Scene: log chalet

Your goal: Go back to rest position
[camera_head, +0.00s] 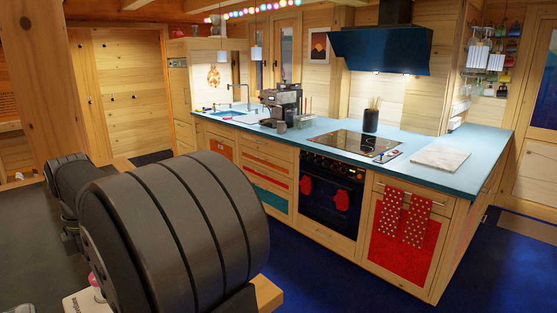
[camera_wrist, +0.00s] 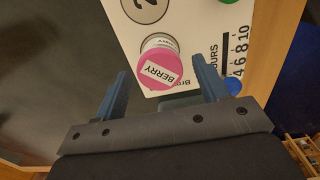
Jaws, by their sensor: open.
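My gripper (camera_wrist: 160,68) is open, its two blue fingers spread apart in the wrist view. A small jar with a pink lid (camera_wrist: 158,72) marked "BERRY" shows between and just beyond the fingertips. The jar appears to stand on a white printed board (camera_wrist: 205,30). I see no contact between fingers and jar; the depth gap is hard to judge. In the head view my dark arm links fill the lower left and my gripper is hidden. A pink bit, probably the lid, shows at the lower left edge.
Across the room stands a kitchen counter (camera_head: 470,160) with an oven (camera_head: 330,192), coffee machine (camera_head: 283,103) and hob (camera_head: 355,143). Blue floor (camera_head: 320,275) lies open before it.

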